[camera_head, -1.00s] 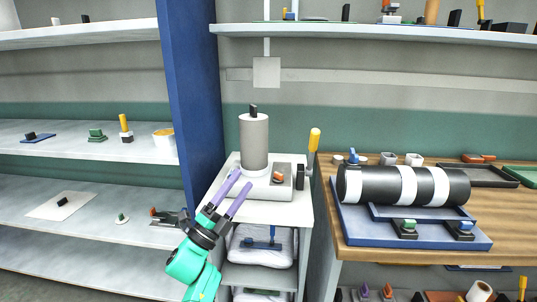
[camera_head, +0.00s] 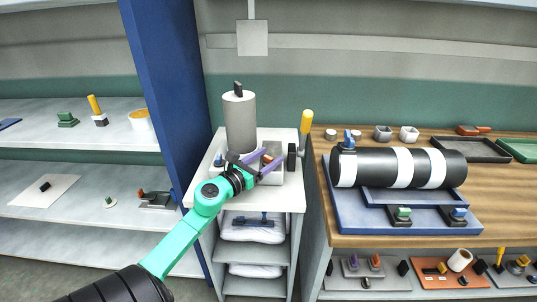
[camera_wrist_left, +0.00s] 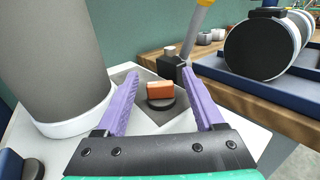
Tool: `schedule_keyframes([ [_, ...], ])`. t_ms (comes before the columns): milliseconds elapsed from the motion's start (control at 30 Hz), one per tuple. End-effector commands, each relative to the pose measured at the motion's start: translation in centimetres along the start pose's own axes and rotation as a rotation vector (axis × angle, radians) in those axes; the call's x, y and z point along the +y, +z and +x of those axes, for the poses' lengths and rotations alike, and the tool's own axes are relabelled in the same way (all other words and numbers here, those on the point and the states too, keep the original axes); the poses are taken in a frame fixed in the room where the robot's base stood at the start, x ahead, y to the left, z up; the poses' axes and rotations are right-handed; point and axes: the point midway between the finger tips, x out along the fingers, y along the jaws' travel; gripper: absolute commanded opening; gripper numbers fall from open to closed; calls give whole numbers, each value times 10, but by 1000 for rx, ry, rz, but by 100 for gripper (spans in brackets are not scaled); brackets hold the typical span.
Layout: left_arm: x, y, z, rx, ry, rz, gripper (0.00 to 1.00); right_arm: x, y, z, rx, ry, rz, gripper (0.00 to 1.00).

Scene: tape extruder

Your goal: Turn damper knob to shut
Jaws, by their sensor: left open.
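In the left wrist view, the fingers of my left gripper (camera_wrist_left: 161,74) stand apart on either side of the knob, with visible gaps and no clear contact. My right gripper is not in view.
A tall grey cylinder (camera_head: 240,122) with a black top knob stands close left of the gripper. A yellow-handled lever (camera_head: 306,124) on a black block stands right. A wooden table (camera_head: 400,240) with a black-and-white roll (camera_head: 378,168) lies further right.

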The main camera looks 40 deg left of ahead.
Motion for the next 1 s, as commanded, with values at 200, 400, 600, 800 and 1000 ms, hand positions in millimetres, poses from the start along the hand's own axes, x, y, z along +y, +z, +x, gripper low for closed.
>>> schedule_keyframes([
  [200,0,-1,6,1,1,-1,70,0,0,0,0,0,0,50],
  [400,0,-1,6,1,0,-1,28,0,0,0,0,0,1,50],
  [600,0,0,6,1,0,-2,0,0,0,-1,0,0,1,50],
  [800,0,2,5,1,27,-2,0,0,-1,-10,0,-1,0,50],
  [1000,-1,6,5,3,116,-4,0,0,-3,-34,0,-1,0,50],
])
